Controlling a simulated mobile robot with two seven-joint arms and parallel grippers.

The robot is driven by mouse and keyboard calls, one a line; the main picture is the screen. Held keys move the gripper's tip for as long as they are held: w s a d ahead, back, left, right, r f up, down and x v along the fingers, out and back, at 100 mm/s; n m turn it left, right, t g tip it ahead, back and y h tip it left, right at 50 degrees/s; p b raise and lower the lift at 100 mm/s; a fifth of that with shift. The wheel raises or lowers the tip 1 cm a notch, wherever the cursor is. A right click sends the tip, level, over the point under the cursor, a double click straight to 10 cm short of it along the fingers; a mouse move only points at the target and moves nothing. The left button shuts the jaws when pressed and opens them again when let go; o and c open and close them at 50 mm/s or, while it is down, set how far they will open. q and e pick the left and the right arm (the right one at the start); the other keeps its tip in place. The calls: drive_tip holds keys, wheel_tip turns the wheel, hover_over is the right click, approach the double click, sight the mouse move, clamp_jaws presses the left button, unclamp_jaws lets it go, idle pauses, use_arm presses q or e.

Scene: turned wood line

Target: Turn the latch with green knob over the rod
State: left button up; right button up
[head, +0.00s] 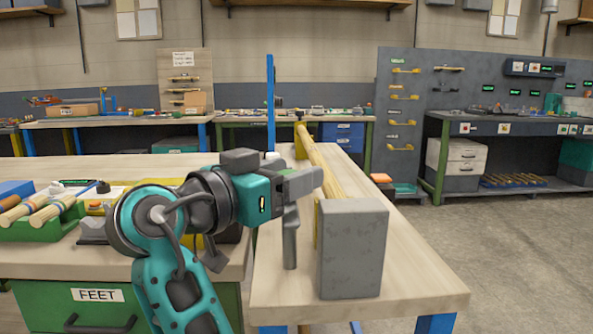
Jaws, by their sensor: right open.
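A pale wooden rod (329,172) lies lengthwise along the bench, between a yellow support (301,143) at the far end and a large grey block (353,250) at the near end. My right gripper (300,212) is open beside the rod's near part, just left of the grey block. Nothing shows between its fingers. I cannot make out the latch or its green knob; my gripper and the grey block hide part of the area around the rod's near end. My left gripper is not in view.
The bench top (408,278) right of the block is bare. A blue post (270,105) stands behind my gripper. On the left bench, a green tray (45,231) holds turned wooden pieces. A drawer labelled FEET (98,296) is below. Open floor lies to the right.

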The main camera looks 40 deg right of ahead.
drive_tip(key=shift+d, duration=0.1)
drive_tip(key=shift+c, duration=0.2)
clamp_jaws()
idle(0.5)
